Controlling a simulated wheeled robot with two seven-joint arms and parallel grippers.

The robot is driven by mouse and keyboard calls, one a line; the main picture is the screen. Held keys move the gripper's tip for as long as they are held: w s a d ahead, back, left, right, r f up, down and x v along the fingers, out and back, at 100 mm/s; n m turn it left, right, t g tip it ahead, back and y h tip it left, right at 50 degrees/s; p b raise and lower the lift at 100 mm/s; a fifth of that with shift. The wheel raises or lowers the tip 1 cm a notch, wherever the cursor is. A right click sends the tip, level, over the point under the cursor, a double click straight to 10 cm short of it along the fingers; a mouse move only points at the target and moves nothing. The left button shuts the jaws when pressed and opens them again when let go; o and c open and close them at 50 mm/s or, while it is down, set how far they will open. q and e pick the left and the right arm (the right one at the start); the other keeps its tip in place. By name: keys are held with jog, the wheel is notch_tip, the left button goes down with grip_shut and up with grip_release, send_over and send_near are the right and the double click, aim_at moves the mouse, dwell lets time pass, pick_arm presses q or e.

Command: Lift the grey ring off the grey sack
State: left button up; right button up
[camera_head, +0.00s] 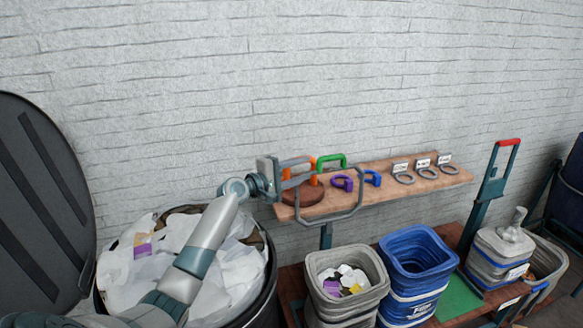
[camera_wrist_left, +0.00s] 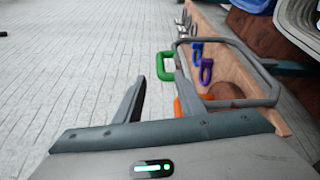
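The grey ring (camera_head: 360,186), a large frame with rounded corners, is seen in front of the shelf; it also shows in the left wrist view (camera_wrist_left: 266,75). My left gripper (camera_head: 308,171) is at the ring's left side. In the left wrist view its fingers (camera_wrist_left: 165,98) stand apart, and the ring's near corner overlaps the right finger. I cannot tell whether they touch. A grey sack (camera_head: 325,302) with an open top stands below the shelf, with white, yellow and purple scraps inside. The ring appears apart from and above it. My right gripper is out of view.
The wooden shelf (camera_head: 435,183) carries orange, green (camera_head: 331,158), purple (camera_head: 341,183) and blue (camera_head: 373,179) handles, a brown disc (camera_head: 302,194) and labelled rings. A blue sack (camera_head: 412,290) stands right of the grey sack. A full bin (camera_head: 263,280) is at left.

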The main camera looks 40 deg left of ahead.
pick_arm(q)
jog(key=shift+p+v, duration=0.4)
jog(key=shift+v, duration=1.55)
